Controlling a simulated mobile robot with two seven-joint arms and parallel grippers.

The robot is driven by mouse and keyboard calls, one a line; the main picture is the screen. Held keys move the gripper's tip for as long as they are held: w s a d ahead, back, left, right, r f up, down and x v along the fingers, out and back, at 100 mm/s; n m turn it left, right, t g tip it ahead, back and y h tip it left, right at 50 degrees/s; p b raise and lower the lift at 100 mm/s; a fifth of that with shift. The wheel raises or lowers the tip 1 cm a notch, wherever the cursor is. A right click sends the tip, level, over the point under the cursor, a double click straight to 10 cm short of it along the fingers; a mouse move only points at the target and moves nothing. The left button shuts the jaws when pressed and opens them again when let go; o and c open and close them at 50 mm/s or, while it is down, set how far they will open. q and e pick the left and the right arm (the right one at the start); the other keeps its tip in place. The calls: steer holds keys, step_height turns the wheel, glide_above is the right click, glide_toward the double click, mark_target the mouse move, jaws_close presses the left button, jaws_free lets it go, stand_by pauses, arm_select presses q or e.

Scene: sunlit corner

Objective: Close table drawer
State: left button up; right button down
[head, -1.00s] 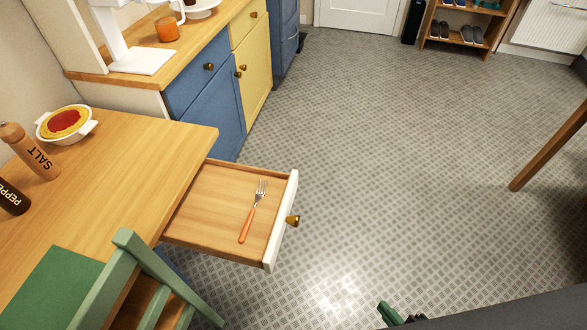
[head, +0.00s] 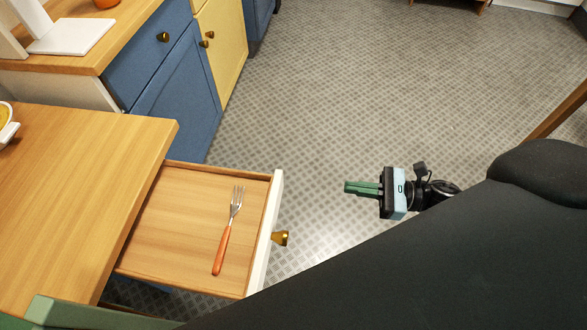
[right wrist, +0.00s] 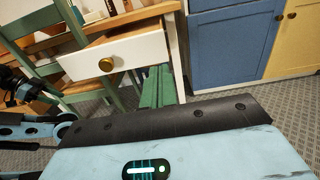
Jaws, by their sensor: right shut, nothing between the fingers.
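The table drawer (head: 190,215) is pulled out from the wooden table (head: 75,165). It has a white front (head: 268,225) with a brass knob (head: 280,238), and a fork with an orange handle (head: 222,250) lies inside it. My right gripper (head: 347,187) is to the right of the drawer front, apart from it, with its green fingers together and empty, pointing left. In the right wrist view the drawer front (right wrist: 120,57) and knob (right wrist: 106,64) show beyond the green fingers (right wrist: 156,78). My left gripper is not in view.
A green chair (head: 75,315) stands at the table's near side, close to the drawer. Blue (head: 178,95) and yellow (head: 222,45) cabinets stand behind the drawer. The patterned floor (head: 350,100) right of the drawer is clear.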

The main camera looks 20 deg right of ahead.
mark_target(282, 178)
steer(key=p+x, duration=0.2)
steer(key=x, duration=1.2)
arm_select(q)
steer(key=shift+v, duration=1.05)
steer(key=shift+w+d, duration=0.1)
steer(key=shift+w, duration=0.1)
